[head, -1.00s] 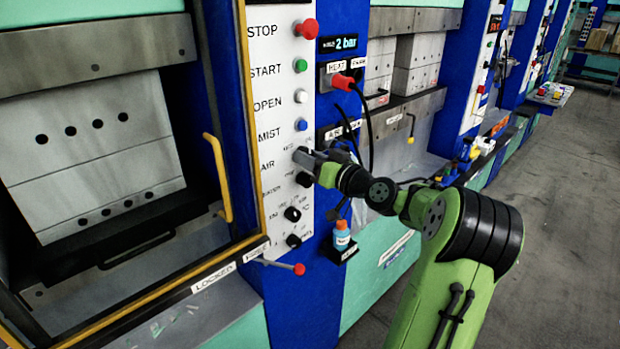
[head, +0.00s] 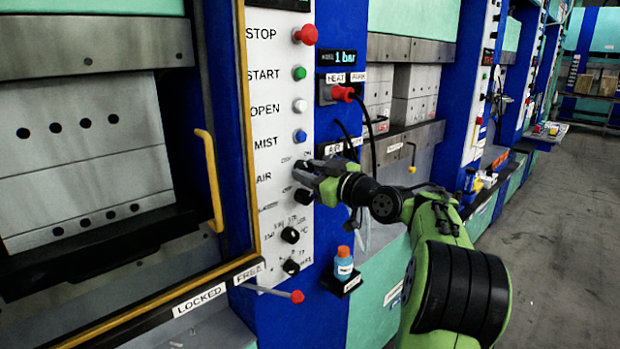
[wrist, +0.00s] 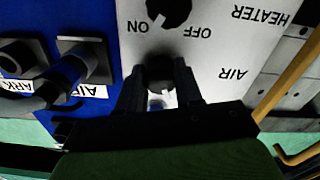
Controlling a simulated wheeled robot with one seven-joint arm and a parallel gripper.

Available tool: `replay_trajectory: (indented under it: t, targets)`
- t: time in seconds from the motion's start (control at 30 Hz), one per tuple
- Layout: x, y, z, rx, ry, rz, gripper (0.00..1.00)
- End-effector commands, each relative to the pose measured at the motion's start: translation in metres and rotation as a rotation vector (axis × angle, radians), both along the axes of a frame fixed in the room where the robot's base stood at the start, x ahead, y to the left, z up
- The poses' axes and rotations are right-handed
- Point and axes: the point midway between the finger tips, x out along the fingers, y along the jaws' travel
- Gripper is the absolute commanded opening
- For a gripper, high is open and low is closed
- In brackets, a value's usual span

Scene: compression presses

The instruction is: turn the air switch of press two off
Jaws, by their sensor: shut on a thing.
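The air switch is a dark rotary knob, mostly hidden by my gripper in the head view, beside the AIR label (head: 264,177) on the white control strip. In the wrist view the knob (wrist: 160,70) sits between my two fingers, next to the upside-down AIR label (wrist: 233,74). My gripper (head: 305,172) is shut on this knob; it also shows in the wrist view (wrist: 160,85). The knob's pointer is hidden, so its setting cannot be read from it. The pressure display (head: 345,57) reads 1 bar.
The black heater knob (head: 302,197) is close below my gripper, and the blue MIST button (head: 300,136) is above. A red-tipped lever (head: 296,297) and a blue bottle (head: 344,262) are lower down. Hoses hang to the right. The aisle floor (head: 560,220) is clear.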

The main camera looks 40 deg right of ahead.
Motion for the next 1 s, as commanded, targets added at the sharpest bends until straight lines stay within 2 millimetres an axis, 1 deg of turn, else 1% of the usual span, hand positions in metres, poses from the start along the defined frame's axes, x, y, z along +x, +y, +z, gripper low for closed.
replay_trajectory:
  t: [0.37, 0.4, 0.53, 0.83, 0.93, 1.0]
  targets:
    - [0.0, 0.0, -0.002, -0.004, 0.005, 0.001, 0.05]
    - [0.0, 0.0, -0.002, -0.004, 0.005, 0.001, 0.4]
    - [0.0, 0.0, -0.001, -0.004, 0.004, 0.0, 0.59]
    - [-0.002, -0.001, -0.001, -0.004, 0.003, -0.001, 0.6]
    - [-0.015, -0.002, -0.001, -0.005, 0.003, -0.004, 0.6]
    - [-0.031, -0.003, -0.001, -0.005, 0.003, -0.007, 0.6]
